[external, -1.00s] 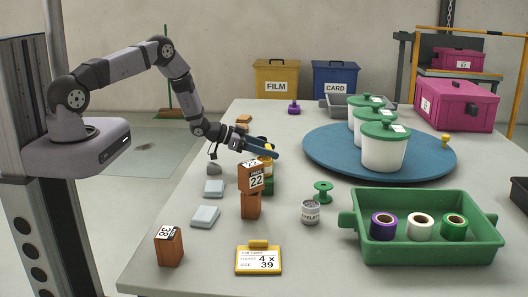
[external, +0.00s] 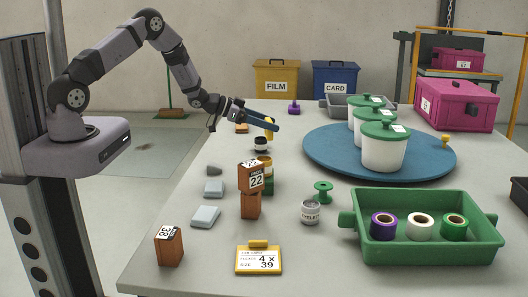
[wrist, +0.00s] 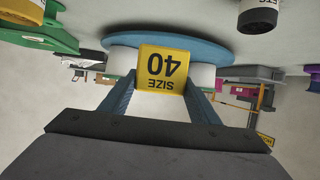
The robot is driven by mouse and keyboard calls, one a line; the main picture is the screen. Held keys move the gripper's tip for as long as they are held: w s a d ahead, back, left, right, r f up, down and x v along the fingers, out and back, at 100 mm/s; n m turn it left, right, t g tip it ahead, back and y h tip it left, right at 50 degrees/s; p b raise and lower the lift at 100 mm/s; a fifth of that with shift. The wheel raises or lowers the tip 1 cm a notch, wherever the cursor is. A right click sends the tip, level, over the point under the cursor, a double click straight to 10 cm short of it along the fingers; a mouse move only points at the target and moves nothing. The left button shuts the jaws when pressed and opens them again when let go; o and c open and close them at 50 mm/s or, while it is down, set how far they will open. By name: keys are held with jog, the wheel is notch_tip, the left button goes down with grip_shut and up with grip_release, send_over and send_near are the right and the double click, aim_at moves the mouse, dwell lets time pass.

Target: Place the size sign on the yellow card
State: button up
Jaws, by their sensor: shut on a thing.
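A yellow size sign (wrist: 163,67) reading "SIZE 40" is upside down in the wrist view, between my gripper's fingers. My gripper (external: 270,124) is shut on it and holds it above the table, left of the blue turntable. In the external view the sign (external: 269,131) is a small yellow patch, partly hidden by the fingers. The yellow card (external: 258,260), a yellow-framed job card printed "4 x 39", lies at the table's front, well away from my gripper.
Brown blocks marked 22 (external: 251,190) and 38 (external: 169,246) stand near the card. A dark-banded jar (external: 261,145) is below my gripper. A small tin (external: 310,212), green spool (external: 323,191) and green tray (external: 430,252) are at right. The blue turntable (external: 325,160) carries white tubs.

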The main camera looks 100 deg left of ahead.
jog(key=w+d+m+h, duration=0.2)
jog(key=w+d, duration=0.1)
jog(key=d, duration=0.4)
jog(key=w+d+m+h, duration=0.2)
jog(key=w+d, duration=0.2)
jog(key=d, duration=0.4)
jog(key=r+m+g+h+b, duration=0.1)
jog(key=m+g+h+b, duration=0.2)
jog(key=m+g+h, duration=0.7)
send_over(243, 264)
jog(key=m+t+h, duration=0.1)
jog(key=m+t, duration=0.1)
jog(key=shift+h, duration=0.3)
jog(key=shift+f+b, duration=0.65)
jog(key=shift+f, duration=4.2)
jog(key=shift+f, duration=0.15)
jog(key=o, duration=1.1)
